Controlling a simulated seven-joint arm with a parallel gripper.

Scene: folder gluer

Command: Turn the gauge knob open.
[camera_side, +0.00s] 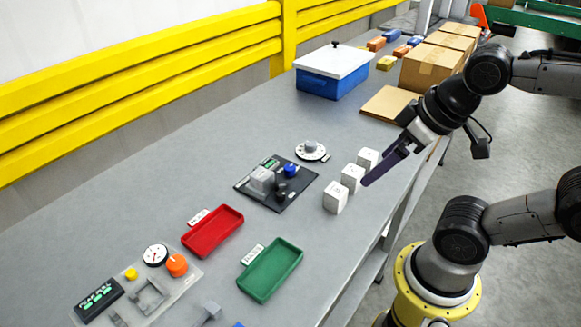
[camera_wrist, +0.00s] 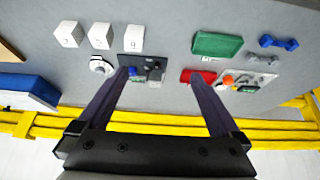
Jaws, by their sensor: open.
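A grey panel (camera_side: 190,285) lies at the front left of the table in the side view. It carries a round white gauge (camera_side: 155,254) with a dark pointer and, just right of it, an orange knob (camera_side: 176,265). In the wrist view the orange knob (camera_wrist: 227,80) shows small, beyond the right finger. The knob's setting is too small to read. My gripper (camera_side: 368,182) is above the table's right edge beside the white blocks, far from the panel. In the wrist view my gripper (camera_wrist: 160,75) has its fingers wide apart with nothing between them.
White numbered blocks (camera_side: 351,178) stand near my gripper. A black fixture plate (camera_side: 262,204), a white dial (camera_side: 311,151), a red tray (camera_side: 228,215) and a green tray (camera_side: 271,288) lie between it and the panel. A blue box (camera_side: 320,84) and cartons (camera_side: 428,70) stand behind.

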